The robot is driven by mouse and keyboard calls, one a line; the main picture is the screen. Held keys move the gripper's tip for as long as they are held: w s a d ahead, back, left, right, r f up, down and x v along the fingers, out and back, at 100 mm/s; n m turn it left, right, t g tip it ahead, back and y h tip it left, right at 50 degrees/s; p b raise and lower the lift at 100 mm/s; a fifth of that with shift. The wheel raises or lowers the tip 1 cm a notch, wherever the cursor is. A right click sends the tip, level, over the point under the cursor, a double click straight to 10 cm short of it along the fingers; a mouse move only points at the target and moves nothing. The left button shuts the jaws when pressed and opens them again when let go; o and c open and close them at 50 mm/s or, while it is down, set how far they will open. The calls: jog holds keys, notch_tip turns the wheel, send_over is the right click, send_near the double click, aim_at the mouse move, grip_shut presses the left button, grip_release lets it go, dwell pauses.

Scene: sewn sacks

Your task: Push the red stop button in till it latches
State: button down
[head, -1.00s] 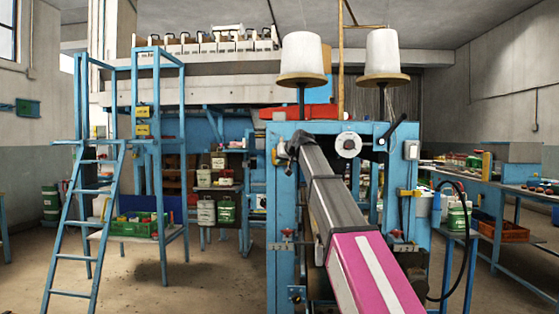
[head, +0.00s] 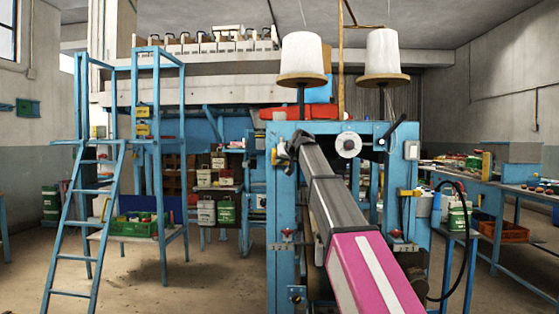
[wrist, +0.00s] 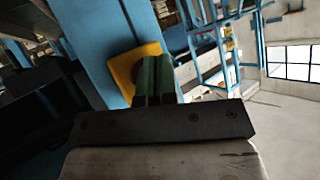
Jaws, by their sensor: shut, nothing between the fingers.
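In the wrist view my gripper (wrist: 154,82) is shut, its dark green fingers pressed together with nothing seen between them. The fingertips are in front of a yellow plate or box (wrist: 124,68) on a blue post. A dark reddish patch shows beside the fingers, but I cannot make out the red stop button; the fingers hide most of that spot. I cannot tell whether the tips touch it or whether it is pushed in. In the head view the yellow box (head: 275,157) is on the left post of the blue machine, left of my dark gripper (head: 290,150).
The blue machine frame (head: 281,205) carries two white thread cones (head: 303,56) on top. Red knobs (head: 286,233) are on its posts. A blue ladder (head: 80,225) stands at the left, and a workbench (head: 520,180) at the right. The floor between ladder and machine is open.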

jog(key=shift+s, duration=0.65)
jog(key=s, duration=0.5)
jog(key=shift+a, duration=0.1)
dwell(0.6)
